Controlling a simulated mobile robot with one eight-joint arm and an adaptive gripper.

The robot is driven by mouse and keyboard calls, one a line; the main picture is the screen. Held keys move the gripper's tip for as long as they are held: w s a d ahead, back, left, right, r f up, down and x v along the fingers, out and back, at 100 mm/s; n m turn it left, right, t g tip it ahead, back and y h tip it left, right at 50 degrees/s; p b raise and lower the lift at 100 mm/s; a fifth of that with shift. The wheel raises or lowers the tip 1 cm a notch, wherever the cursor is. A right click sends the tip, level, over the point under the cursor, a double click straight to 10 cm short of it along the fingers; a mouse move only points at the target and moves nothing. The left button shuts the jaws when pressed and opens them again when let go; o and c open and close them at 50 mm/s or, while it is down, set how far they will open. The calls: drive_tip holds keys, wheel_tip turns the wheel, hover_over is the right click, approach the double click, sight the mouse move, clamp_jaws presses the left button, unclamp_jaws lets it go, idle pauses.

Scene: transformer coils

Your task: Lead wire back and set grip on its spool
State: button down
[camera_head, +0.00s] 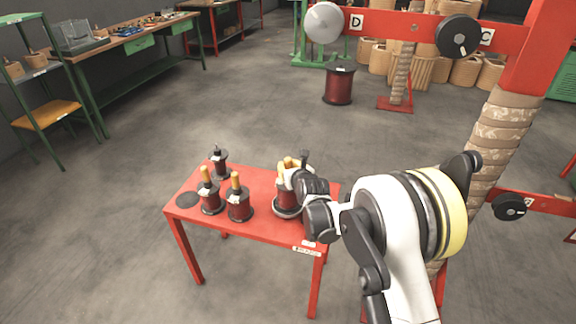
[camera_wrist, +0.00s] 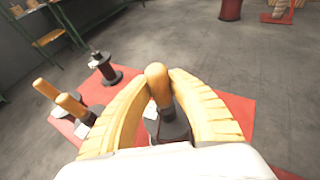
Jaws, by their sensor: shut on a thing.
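My gripper (camera_wrist: 160,88) has yellow ribbed fingers closed around the wooden handle (camera_wrist: 157,75) of a spool. In the head view, this dark red spool (camera_head: 286,196) stands upright on the right part of the small red table (camera_head: 262,229), and my arm partly hides it. In the wrist view, the spool's dark top shows between the fingers. Two other spools with wooden handles, the left spool (camera_head: 210,198) and the middle spool (camera_head: 239,204), stand on the table. A dark spool without a wooden handle (camera_head: 220,164) stands at the back. I cannot make out any wire.
A dark disc mark (camera_head: 188,200) lies bare at the table's left end. A red frame with arms marked D and C (camera_head: 385,24) rises at the right with wrapped columns (camera_head: 492,140). A larger red spool (camera_head: 339,86) stands on the open floor behind.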

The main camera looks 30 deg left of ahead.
drive_tip(key=shift+f, duration=0.65)
drive_tip(key=c, duration=1.2)
unclamp_jaws()
drive_tip(key=shift+c, duration=0.2)
drive_tip(key=shift+d, duration=0.1)
drive_tip(key=v, duration=1.2)
